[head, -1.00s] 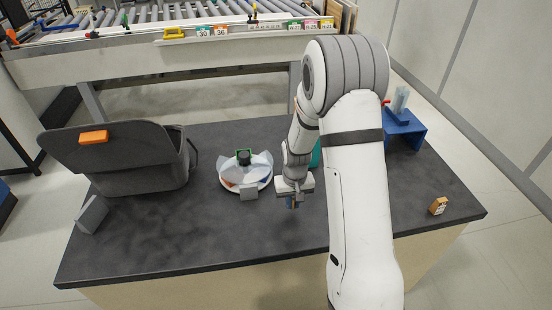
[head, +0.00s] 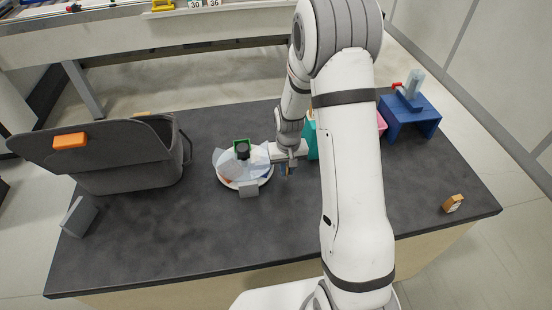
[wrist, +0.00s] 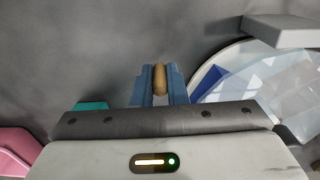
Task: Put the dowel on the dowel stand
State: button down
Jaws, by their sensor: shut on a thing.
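My gripper (head: 288,173) is shut on a brown wooden dowel (wrist: 160,79), held between its blue fingers in the wrist view. In the head view my gripper is just right of the round white tray, and the dowel is too small there to make out clearly. A blue bench-like stand (head: 408,110) at the back right of the table carries a clear upright piece (head: 414,82) and a red part. I cannot tell whether this is the dowel stand.
The round white tray (head: 226,182) has clear segments. A grey open case (head: 125,170) stands at left. Teal and pink bins are partly hidden behind my arm. A small orange-brown block (head: 453,203) lies at right. The table's front (head: 170,240) is clear.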

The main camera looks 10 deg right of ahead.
jog(key=shift+w+d, duration=0.1)
jog(key=shift+w, duration=0.15)
notch_tip(320, 180, up, 7)
jog(key=w+m+b, duration=0.2)
jog(key=m+b, duration=0.4)
jog(key=m, duration=0.1)
jog(key=f, duration=0.3)
jog(key=f+p, duration=0.1)
jog(key=f, duration=0.5)
jog(key=shift+w+d, duration=0.15)
jog(key=shift+d, duration=0.15)
jog(key=shift+f, duration=0.15)
jog(key=shift+f, duration=0.15)
jog(key=c, duration=1.5)
grip_release()
jog(key=shift+o, duration=0.2)
